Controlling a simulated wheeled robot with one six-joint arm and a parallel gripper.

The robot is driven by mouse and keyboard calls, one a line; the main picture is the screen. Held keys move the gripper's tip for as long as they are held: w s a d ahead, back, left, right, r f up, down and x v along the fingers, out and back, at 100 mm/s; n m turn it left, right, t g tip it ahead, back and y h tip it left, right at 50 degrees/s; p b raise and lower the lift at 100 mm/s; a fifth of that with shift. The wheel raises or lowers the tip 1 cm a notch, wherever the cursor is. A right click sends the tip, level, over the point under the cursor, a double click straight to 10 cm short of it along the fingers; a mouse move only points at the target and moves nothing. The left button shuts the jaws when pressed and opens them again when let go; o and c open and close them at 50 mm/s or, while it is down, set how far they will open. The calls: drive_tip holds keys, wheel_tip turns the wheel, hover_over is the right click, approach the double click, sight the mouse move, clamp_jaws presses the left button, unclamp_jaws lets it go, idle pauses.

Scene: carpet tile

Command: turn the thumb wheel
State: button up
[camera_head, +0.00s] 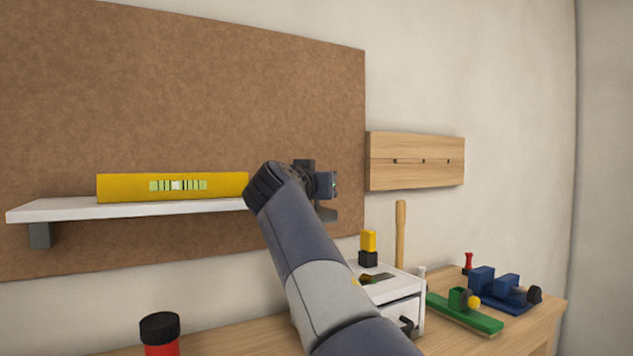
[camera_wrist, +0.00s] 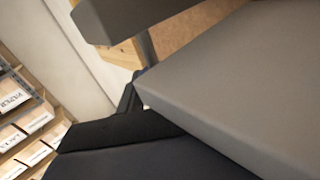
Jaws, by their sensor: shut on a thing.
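A white shelf (camera_head: 60,211) is fixed to a brown board, with a yellow spirit level (camera_head: 120,188) lying on it. The pale mark in the level's green vial is near its middle. My arm covers the shelf's right end. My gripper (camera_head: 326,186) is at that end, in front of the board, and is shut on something. The thumb wheel cannot be made out in either view; the gripper and wrist hide that spot. In the wrist view large grey and dark shapes fill most of the picture, and no gripped part shows clearly.
Below is a wooden bench (camera_head: 230,343) with a red jar with a black lid (camera_head: 160,335), a white box (camera_head: 405,285), a green tool (camera_head: 465,315) and a blue vise (camera_head: 490,285). A wooden panel (camera_head: 415,160) hangs at right. Labelled boxes (camera_wrist: 15,95) stand on racks.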

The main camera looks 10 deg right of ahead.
drive_tip(key=shift+w+f, duration=0.2)
drive_tip(key=shift+f, duration=0.3)
drive_tip(key=o, duration=0.9)
drive_tip(key=shift+w+d, duration=0.1)
drive_tip(key=shift+o, duration=0.2)
drive_tip(key=shift+r, duration=0.2)
drive_tip(key=v, duration=1.1)
drive_tip(key=shift+b, duration=0.4)
drive_tip(key=shift+r, duration=0.1)
